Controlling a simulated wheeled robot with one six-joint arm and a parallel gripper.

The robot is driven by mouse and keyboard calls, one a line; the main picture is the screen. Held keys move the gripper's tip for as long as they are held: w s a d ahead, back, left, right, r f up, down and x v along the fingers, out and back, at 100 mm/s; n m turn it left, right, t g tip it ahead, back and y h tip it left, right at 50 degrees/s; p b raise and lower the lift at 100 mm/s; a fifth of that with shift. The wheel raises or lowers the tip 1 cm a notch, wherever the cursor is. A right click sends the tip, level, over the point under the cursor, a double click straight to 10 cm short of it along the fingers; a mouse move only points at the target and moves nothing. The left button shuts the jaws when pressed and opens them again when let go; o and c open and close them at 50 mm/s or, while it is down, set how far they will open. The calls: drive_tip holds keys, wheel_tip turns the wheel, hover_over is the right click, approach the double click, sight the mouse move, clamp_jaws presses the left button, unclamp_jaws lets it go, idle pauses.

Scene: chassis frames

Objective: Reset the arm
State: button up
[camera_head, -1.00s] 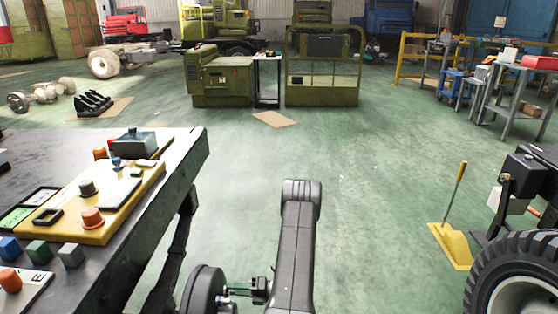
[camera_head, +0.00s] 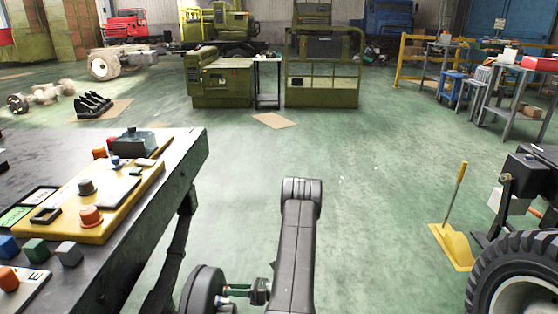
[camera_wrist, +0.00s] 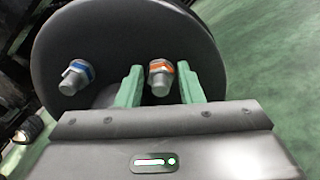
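My gripper (camera_wrist: 160,68) shows two green fingers in the wrist view. They are open, one on each side of a metal bolt with an orange ring (camera_wrist: 161,78). I see small gaps between the fingers and the bolt, so it does not look gripped. A second bolt with a blue ring (camera_wrist: 76,77) is to the left. Both bolts stick out of a dark round wheel face (camera_wrist: 115,35). In the head view my gripper (camera_head: 236,291) is low in the picture, close beside the dark wheel (camera_head: 203,289); its fingers are small there.
A dark table (camera_head: 180,160) on the left holds a yellow control panel (camera_head: 125,205) and several coloured blocks.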

drive_tip(key=n, duration=0.4)
drive_tip(key=shift+s+n, duration=0.15)
drive_tip(key=shift+n, duration=0.25)
drive_tip(key=shift+r, duration=0.1)
